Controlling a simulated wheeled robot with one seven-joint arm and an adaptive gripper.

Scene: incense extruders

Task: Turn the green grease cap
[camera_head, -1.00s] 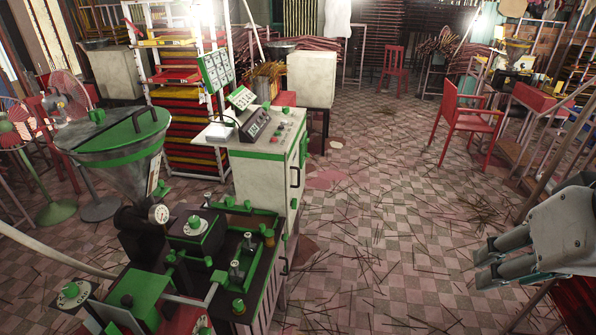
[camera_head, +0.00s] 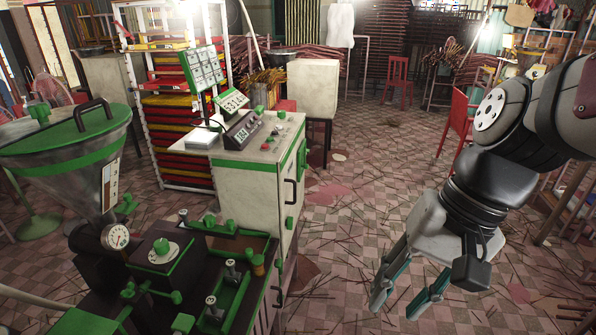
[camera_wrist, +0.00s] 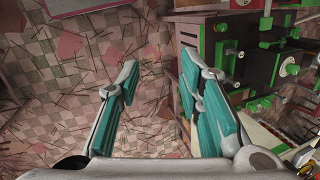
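The extruder machine (camera_head: 190,280) stands at the lower left of the head view, with several green caps and knobs. One green cap (camera_head: 161,246) with a pale labelled disc sits on a black block beside the pressure gauge (camera_head: 116,237). I cannot tell for sure which one is the grease cap. My gripper (camera_head: 402,298) hangs at the lower right of the head view, pointing down over the floor, well apart from the machine. In the wrist view, my gripper (camera_wrist: 158,80) has its teal-padded fingers spread, with nothing between them. The machine's green knobs (camera_wrist: 290,67) show at the right there.
A large hopper (camera_head: 70,160) with a green lid rises at the left. A white control cabinet (camera_head: 255,190) with a display stands behind the machine. Red chairs (camera_head: 458,125) and racks stand farther back. The tiled floor (camera_head: 350,230) between machine and gripper is clear except for scattered sticks.

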